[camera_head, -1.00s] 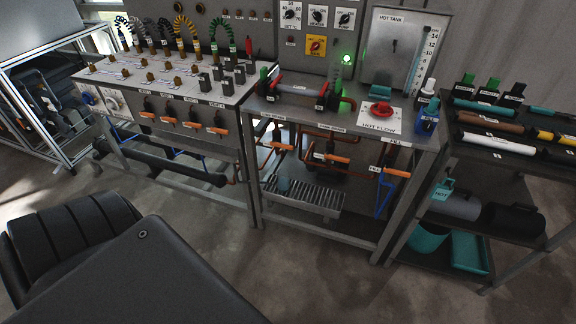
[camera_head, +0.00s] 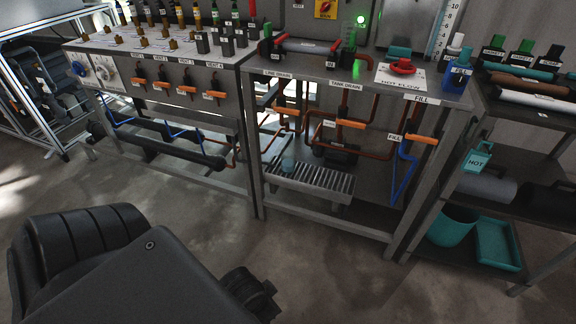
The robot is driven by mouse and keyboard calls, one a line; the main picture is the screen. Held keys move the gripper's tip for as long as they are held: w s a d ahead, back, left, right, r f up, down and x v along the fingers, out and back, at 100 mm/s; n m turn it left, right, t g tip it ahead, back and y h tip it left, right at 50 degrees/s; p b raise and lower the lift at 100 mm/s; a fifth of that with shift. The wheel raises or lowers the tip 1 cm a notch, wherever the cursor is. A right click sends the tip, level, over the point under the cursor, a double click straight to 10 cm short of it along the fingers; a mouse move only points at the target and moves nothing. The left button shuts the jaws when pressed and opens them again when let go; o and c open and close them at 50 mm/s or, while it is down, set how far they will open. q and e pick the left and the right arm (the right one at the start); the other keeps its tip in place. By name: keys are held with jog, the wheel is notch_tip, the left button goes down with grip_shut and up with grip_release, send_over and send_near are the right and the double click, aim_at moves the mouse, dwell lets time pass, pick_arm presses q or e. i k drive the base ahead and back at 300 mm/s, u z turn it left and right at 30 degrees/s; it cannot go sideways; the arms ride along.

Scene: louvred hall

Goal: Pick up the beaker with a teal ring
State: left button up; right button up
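A small, clear, bluish beaker-like vessel (camera_head: 289,164) stands at the back left of the slatted metal rack (camera_head: 310,183) under the middle bench. It is too small to tell whether it bears a teal ring. Neither of my grippers shows in the head view. Only dark parts of my own body show at the lower left, well short of the rack.
Copper pipes and orange-handled valves (camera_head: 350,124) hang above the rack. The bench (camera_head: 330,72) carries a red knob (camera_head: 403,66) and a blue bottle (camera_head: 457,74). A shelf cart at right holds a teal bucket (camera_head: 452,226). The floor before the rack is clear.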

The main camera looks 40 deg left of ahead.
aim_at(287, 154)
jog(key=u, duration=1.3)
jog(key=k, duration=0.6)
jog(key=u, duration=0.4)
jog(key=i, duration=0.85)
jog(key=z, duration=0.45)
jog(key=i, duration=0.7)
jog(key=z, duration=0.85)
jog(key=i, duration=0.3)
jog(key=z, duration=0.4)
